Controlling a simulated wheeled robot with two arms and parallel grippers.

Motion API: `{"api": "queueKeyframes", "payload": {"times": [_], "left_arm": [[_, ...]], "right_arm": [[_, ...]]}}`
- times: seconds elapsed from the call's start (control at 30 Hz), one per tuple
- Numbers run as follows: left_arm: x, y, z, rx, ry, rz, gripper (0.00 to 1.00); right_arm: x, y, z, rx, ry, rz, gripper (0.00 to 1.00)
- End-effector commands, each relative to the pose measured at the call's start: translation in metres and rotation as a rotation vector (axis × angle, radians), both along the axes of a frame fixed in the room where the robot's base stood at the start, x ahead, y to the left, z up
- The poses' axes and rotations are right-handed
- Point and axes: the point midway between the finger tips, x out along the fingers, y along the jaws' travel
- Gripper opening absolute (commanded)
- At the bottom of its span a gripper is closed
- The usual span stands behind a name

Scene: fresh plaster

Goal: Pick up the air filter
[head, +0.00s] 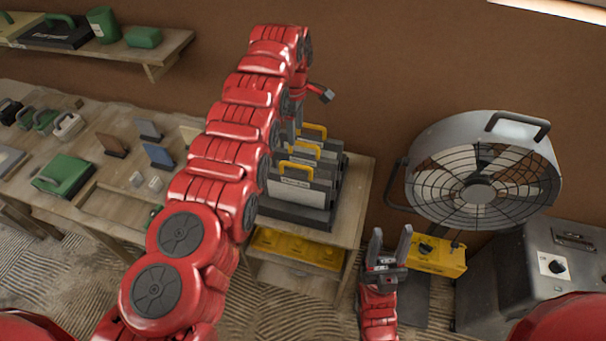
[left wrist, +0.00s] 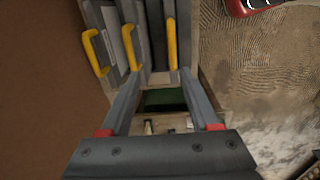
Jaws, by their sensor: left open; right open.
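Three grey panels with yellow handles stand upright in a dark rack on a wooden stand in the head view; I take the front one as the air filter (head: 287,188), though its label is too small to read. Its handle is likely the rightmost yellow handle (left wrist: 172,42) in the left wrist view. My left gripper (left wrist: 161,80) is open and empty above the rack, its fingers pointing toward the handles. In the head view my own arm hides part of it and the rack's left side. My right gripper (head: 389,247) is open and empty, right of the stand.
A yellow tray (head: 297,249) sits on the stand's lower shelf. A large fan (head: 480,180) and a grey metal cabinet (head: 560,270) stand to the right. A workbench on the left holds a green case (head: 62,176) and several small tools. A wall shelf (head: 165,48) is at upper left.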

Motion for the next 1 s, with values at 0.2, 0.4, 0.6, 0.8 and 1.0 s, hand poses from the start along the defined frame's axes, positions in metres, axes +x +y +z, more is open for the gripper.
{"api": "queueKeyframes", "payload": {"times": [0.2,0.4,0.6,0.8,1.0], "left_arm": [[-0.018,0.002,-0.002,0.017,0.065,0.027,0.62],[-0.017,0.001,-0.036,0.016,0.059,0.026,0.62],[-0.016,0.001,-0.075,0.016,0.057,0.025,0.62],[-0.016,0.003,-0.099,0.017,0.055,0.027,0.62],[-0.017,0.001,-0.112,0.015,0.057,0.024,0.62]], "right_arm": [[0.0,0.0,-0.012,0.0,0.001,0.0,0.49],[0.0,0.0,-0.046,0.0,0.001,0.0,0.49],[-0.001,0.0,-0.084,0.0,0.0,0.0,0.49],[-0.001,0.0,-0.102,0.0,0.001,0.0,0.49],[-0.001,0.0,-0.1,0.0,0.0,0.0,0.49]]}}
